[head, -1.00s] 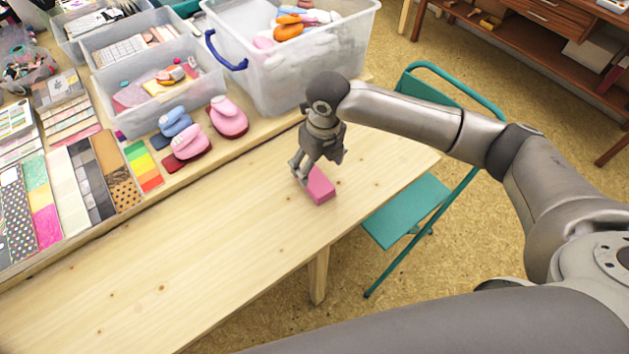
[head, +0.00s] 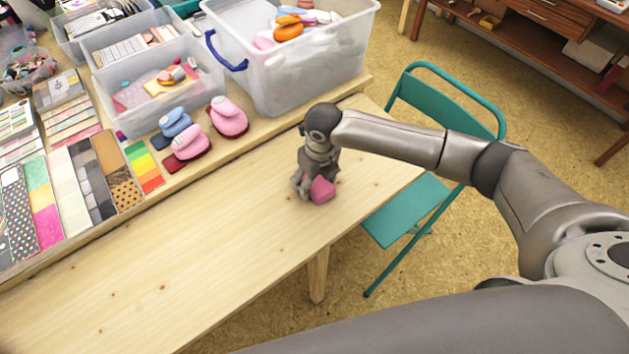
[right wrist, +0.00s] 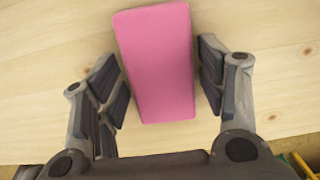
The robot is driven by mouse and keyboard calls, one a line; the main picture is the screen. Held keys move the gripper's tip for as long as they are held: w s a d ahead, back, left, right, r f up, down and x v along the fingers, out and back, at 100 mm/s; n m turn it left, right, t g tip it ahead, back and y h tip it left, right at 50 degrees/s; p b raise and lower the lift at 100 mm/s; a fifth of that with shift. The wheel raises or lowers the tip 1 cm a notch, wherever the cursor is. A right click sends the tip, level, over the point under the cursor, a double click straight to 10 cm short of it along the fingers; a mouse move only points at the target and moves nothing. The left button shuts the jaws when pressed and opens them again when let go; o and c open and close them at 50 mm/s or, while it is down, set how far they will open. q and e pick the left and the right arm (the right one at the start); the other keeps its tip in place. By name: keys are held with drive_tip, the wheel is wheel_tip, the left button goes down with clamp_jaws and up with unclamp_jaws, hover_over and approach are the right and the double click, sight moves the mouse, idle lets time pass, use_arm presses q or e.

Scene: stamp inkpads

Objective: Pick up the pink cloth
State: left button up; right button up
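The pink cloth (head: 321,190) is a folded pink block lying on the wooden table near its right end. In the right wrist view the cloth (right wrist: 157,62) lies lengthwise between the two fingers. My right gripper (head: 312,188) is down at the table, over the cloth. In the right wrist view the gripper (right wrist: 163,85) is open, with a finger on each side of the cloth. My left gripper is not in view.
Pink and blue punches (head: 228,117) stand on the raised shelf behind the table, beside patterned paper sheets (head: 72,190). A large clear bin (head: 300,75) stands farther back. A green folding chair (head: 405,208) is right of the table. The table's left part is clear.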

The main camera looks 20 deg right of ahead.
drive_tip(key=c, duration=0.7)
